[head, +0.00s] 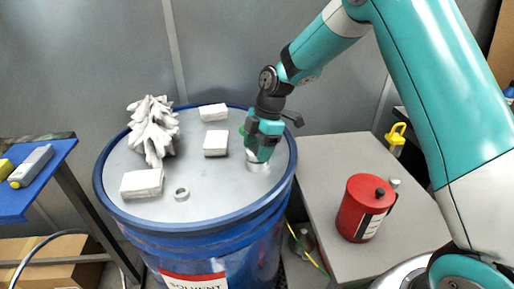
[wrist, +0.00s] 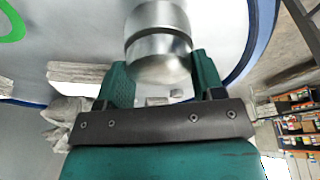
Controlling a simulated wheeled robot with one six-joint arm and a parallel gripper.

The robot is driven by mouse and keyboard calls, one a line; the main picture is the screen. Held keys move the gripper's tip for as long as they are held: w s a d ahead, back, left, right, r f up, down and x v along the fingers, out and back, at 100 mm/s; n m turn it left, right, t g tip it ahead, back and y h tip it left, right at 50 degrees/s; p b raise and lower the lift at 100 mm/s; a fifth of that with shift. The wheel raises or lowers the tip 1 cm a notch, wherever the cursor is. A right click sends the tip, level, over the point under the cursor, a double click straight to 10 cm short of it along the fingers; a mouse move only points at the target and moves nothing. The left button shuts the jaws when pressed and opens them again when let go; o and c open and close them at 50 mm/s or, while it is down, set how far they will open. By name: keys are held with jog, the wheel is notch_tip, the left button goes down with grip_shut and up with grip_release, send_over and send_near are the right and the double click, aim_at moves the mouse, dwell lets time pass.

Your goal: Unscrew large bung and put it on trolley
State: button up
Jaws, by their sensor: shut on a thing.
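The large bung (wrist: 158,48), a silvery metal cylinder, sits between my fingers in the wrist view. In the head view my gripper (head: 260,150) points down at the right part of the blue solvent drum's grey lid (head: 215,178) and is shut on the bung. Only a pale metal rim shows under the fingertips there, so I cannot tell whether the bung is still seated. In the wrist view my gripper (wrist: 162,75) has a green finger on each side of it. A grey-topped stand (head: 325,160) is right of the drum, and a blue-topped one (head: 45,178) is at the left.
The lid also bears a crumpled white heap (head: 154,130), several white blocks (head: 142,184) and a small metal ring (head: 182,194). A red canister (head: 365,208) and a yellow-handled item (head: 396,138) stand on the grey top, which is clear at its left and back.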

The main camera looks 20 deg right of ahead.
jog(key=n+g+b, duration=0.1)
jog(key=n, duration=0.2)
jog(key=shift+f+n, duration=0.15)
jog(key=shift+n, duration=0.15)
jog(key=shift+n+h, duration=0.3)
jog(key=shift+n, duration=0.3)
jog(key=o, duration=0.6)
jog(key=shift+r, duration=0.2)
